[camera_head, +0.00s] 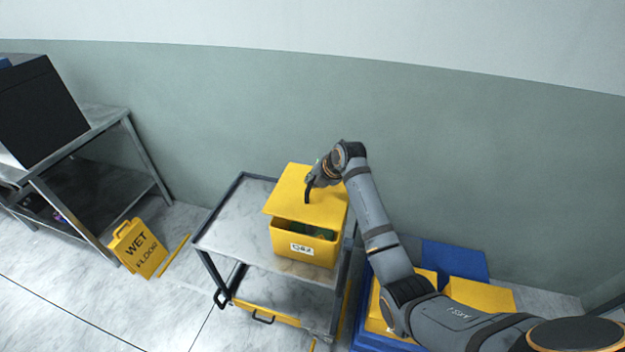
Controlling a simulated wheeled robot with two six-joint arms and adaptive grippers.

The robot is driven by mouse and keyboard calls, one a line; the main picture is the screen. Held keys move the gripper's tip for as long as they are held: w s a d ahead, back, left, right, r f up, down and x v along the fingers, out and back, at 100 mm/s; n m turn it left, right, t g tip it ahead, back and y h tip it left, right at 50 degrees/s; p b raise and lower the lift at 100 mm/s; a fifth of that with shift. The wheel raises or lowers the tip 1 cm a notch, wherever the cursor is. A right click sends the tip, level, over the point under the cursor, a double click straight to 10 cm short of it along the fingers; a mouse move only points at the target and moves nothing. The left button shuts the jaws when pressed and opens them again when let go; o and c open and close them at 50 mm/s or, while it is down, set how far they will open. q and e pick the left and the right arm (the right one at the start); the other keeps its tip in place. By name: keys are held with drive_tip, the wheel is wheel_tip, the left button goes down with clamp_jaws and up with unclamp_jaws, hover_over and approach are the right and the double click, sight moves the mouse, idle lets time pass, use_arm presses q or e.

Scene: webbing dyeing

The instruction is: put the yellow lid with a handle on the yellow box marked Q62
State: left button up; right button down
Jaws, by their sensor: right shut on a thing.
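The yellow box (318,252) stands on the right part of the grey cart's top. Its white front label is small and I cannot read it surely. Dark green contents show through a gap under the lid. The yellow lid (288,199) is over the box, shifted to the left and tilted, and its left corner overhangs the box. My right gripper (308,194) reaches in from the right and is shut on the lid's handle, which is mostly hidden by the fingers. My left gripper is not in view.
The cart's top (232,226) is bare left of the box. A wet floor sign (140,249) and a metal table (100,122) stand at left. Yellow boxes (478,294) and a blue container (455,257) are at right.

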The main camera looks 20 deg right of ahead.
sight(314, 193)
wheel_tip(314, 193, down, 5)
drive_tip(key=b, duration=0.4)
drive_tip(key=shift+f, duration=0.45)
drive_tip(key=shift+f+b, duration=0.35)
drive_tip(key=shift+f, duration=0.05)
drive_tip(key=c, duration=1.3)
unclamp_jaws()
drive_tip(key=v, duration=1.2)
